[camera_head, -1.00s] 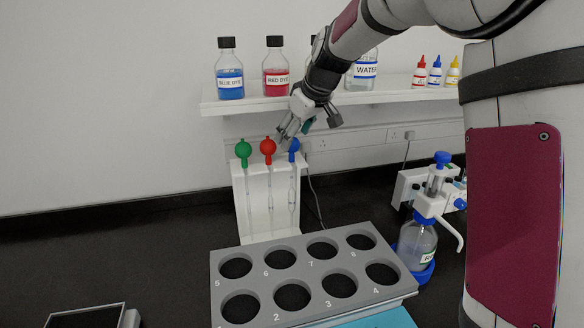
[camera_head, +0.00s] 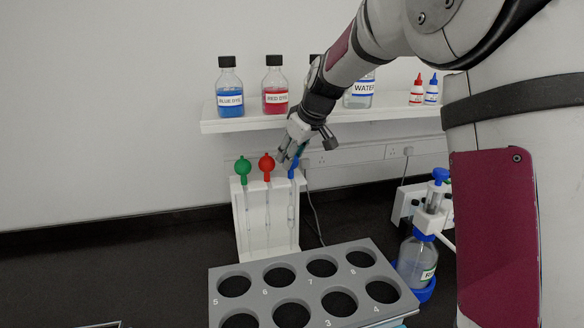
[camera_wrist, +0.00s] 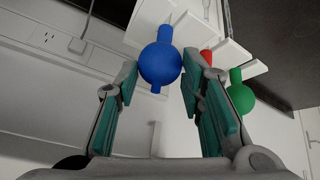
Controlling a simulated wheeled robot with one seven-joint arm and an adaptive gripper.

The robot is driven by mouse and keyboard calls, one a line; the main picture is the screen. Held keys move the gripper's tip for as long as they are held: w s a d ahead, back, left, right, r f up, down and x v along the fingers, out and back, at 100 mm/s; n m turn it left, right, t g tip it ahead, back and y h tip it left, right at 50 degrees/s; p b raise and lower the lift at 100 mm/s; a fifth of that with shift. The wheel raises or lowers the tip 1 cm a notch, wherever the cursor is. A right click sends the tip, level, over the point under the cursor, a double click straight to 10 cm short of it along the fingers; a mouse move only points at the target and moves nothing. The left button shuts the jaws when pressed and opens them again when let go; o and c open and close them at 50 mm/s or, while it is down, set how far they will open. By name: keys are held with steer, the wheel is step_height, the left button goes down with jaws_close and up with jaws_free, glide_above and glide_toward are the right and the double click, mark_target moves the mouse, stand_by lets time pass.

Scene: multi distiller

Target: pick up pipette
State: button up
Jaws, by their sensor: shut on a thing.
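The pipette with the blue bulb (camera_head: 293,169) stands upright at the right end of a white rack (camera_head: 256,236), its clear stem hanging in front of the rack. My gripper (camera_head: 290,158) reaches it from above. In the wrist view the blue bulb (camera_wrist: 159,63) sits between the teal-padded fingertips, and my gripper is shut on it. A red-bulb pipette (camera_head: 266,168) and a green-bulb pipette (camera_head: 243,171) hang to its left in the same rack. In the wrist view the green bulb (camera_wrist: 240,98) shows behind the right finger and the red one is mostly hidden.
A grey tray with numbered round holes (camera_head: 257,256) stands in front of the rack. A dispenser bottle (camera_head: 416,262) is to the right. A wall shelf (camera_head: 250,123) holds blue dye (camera_head: 230,101), red dye (camera_head: 275,97) and water (camera_head: 358,96) bottles, close behind my arm.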

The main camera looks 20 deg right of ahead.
steer(key=shift+r, duration=0.55)
steer(key=s+b, duration=0.1)
steer(key=s, duration=0.7)
step_height(320, 180, up, 13)
steer(key=s, duration=0.7)
steer(key=shift+s+r, duration=0.25)
steer(key=shift+r, duration=0.25)
steer(key=shift+r+p, duration=1.45)
